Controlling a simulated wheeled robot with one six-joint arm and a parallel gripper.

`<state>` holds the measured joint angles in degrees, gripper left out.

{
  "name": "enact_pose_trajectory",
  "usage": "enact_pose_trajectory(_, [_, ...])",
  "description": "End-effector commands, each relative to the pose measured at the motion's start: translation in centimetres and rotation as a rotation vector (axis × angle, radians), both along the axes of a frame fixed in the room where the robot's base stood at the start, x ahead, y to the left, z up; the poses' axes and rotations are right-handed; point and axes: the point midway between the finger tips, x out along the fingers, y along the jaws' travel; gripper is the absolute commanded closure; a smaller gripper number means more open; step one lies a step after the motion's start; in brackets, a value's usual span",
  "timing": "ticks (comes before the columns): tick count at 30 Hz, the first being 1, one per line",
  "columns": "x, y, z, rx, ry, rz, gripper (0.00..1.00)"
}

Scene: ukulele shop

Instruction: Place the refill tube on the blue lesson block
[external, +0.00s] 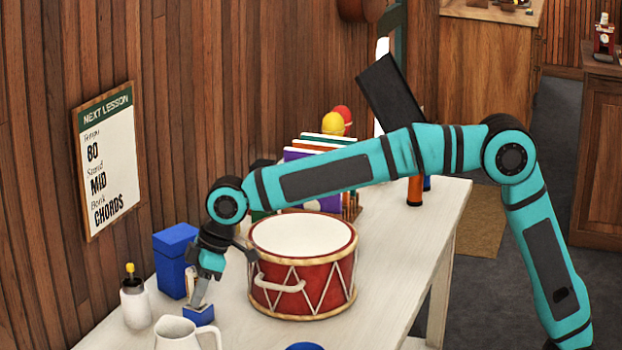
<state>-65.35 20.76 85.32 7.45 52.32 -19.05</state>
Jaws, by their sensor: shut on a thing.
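My gripper (199,302) points down at the front left of the white table, left of the drum. Its fingers are shut on a small blue block-like thing (200,316) with a paler side, low over or on the tabletop; I cannot tell if it touches the table. A taller blue block (172,262) stands just behind and left of my gripper, close to the wall. I cannot tell which blue block is the lesson block. I cannot make out the refill tube for certain; an orange upright tube (414,190) stands at the far end of the table.
The red drum (330,283) stands close to the right of my gripper. A white jug (175,334) and a small bottle with a yellow top (134,303) stand in front and left. Upright books (303,170) are behind the drum. The tabletop (400,262) right of the drum is clear.

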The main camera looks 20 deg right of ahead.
Motion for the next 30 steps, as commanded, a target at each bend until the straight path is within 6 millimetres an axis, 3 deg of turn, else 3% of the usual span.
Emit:
enact_pose_trajectory(12, [0.0, 0.0, -0.8, 0.000, 0.000, 0.000, 0.90])
enact_pose_trajectory(13, [0.0, 0.0, -0.8, 0.000, 0.000, 0.000, 0.66])
enact_pose_trajectory(16, [0.0, 0.0, -0.7, 0.000, 0.000, 0.000, 0.47])
enact_pose_trajectory(25, [0.0, 0.0, -0.6, 0.001, 0.000, 0.000, 0.46])
enact_pose_trajectory(30, [-0.1, -0.4, 0.6, 0.002, -0.001, 0.000, 0.46])
